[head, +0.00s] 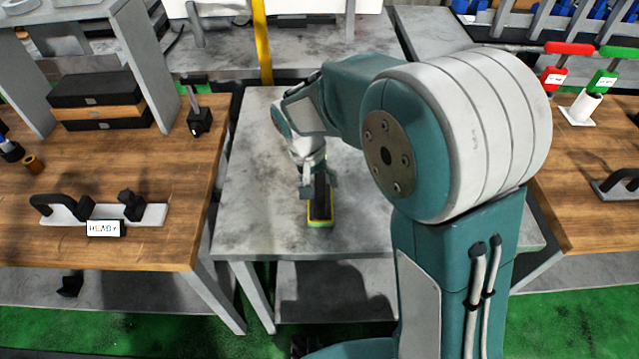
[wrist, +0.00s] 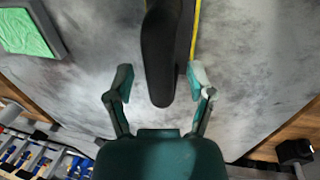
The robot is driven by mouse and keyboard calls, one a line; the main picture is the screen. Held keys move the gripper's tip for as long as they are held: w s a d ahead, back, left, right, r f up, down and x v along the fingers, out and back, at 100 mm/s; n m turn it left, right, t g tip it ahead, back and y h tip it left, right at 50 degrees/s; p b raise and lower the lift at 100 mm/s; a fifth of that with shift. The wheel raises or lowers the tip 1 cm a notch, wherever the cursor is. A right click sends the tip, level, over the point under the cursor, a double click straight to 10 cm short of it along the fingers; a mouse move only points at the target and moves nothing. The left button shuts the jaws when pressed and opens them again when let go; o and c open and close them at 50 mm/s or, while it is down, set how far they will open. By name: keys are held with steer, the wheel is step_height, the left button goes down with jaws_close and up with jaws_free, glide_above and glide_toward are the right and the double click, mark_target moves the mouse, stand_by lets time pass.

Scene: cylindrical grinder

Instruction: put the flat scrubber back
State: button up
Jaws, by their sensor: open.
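The flat scrubber (head: 320,217) lies on the grey metal table, with a long dark handle on top and a yellow-green edge around its base. In the wrist view its black handle (wrist: 161,55) runs between the fingers, with a strip of yellow edge on the right. My gripper (head: 318,187) is over the scrubber in the head view. In the wrist view my gripper (wrist: 160,82) is open, one finger on each side of the handle, with gaps visible on both sides. Part of the scrubber is cut off at the top of the wrist view.
The grey table (head: 250,205) is largely bare around the scrubber. A grey block with a green face (wrist: 30,32) shows at the wrist view's upper left. Wooden benches flank the table; the left one holds a READY sign (head: 104,228). A yellow post (head: 262,45) stands behind.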

mark_target(309, 203)
steer(key=v, duration=1.1)
steer(key=s+d+r+t+y, duration=0.1)
steer(key=s+d+r+t, duration=0.1)
steer(key=s+d, duration=0.5)
steer(key=s+d+r+t+y, duration=0.1)
steer(key=s+d+r+t, duration=0.1)
steer(key=s+d, duration=0.6)
steer(key=s+t, duration=0.1)
steer(key=s, duration=0.3)
steer(key=shift+r+t, duration=0.4)
